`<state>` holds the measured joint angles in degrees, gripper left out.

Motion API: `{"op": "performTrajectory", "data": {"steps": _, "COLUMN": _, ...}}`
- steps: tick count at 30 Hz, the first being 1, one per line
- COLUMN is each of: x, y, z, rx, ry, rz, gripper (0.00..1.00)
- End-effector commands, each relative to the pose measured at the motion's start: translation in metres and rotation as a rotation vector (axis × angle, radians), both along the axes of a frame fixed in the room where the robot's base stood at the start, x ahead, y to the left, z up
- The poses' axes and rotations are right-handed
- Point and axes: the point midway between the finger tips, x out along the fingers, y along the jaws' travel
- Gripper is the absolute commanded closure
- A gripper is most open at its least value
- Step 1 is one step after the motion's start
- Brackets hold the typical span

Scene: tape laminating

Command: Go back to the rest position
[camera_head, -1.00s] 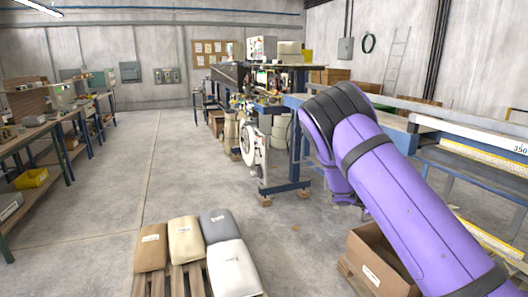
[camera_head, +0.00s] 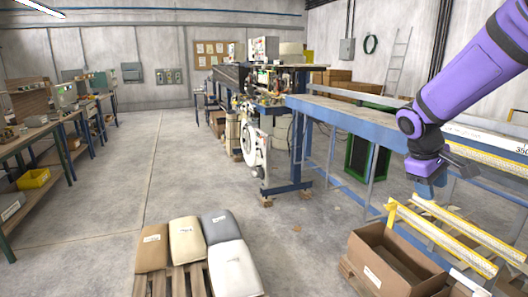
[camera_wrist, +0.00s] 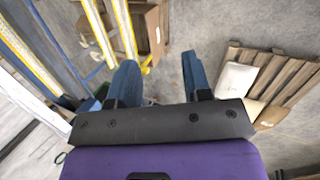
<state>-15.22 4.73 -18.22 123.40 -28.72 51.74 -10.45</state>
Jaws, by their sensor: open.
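My purple arm comes in from the upper right of the head view, and my gripper (camera_head: 462,163) is at its lower end, in front of the blue-framed conveyor (camera_head: 370,122) and above the cardboard box. In the wrist view my gripper (camera_wrist: 161,76) shows two blue fingers set well apart with nothing between them, so it is open and empty. Bare concrete floor shows between and beyond the fingertips.
An open cardboard box (camera_head: 398,268) stands on a pallet below my gripper, beside yellow rails (camera_head: 442,237). A pallet with several sacks (camera_head: 187,240) is at front centre. A workbench (camera_head: 28,137) lines the left. The floor between is clear.

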Motion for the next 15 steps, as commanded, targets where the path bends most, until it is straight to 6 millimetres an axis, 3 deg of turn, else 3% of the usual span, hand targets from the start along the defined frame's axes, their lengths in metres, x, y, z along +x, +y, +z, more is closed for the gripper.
{"op": "performTrajectory", "data": {"steps": 6, "x": -0.053, "y": 0.016, "z": 0.037, "rx": 0.143, "ry": -0.121, "rz": -0.091, "gripper": 0.55}}
{"op": "performTrajectory", "data": {"steps": 15, "x": -0.128, "y": 0.042, "z": 0.072, "rx": 0.312, "ry": -0.274, "rz": -0.199, "gripper": 0.55}}
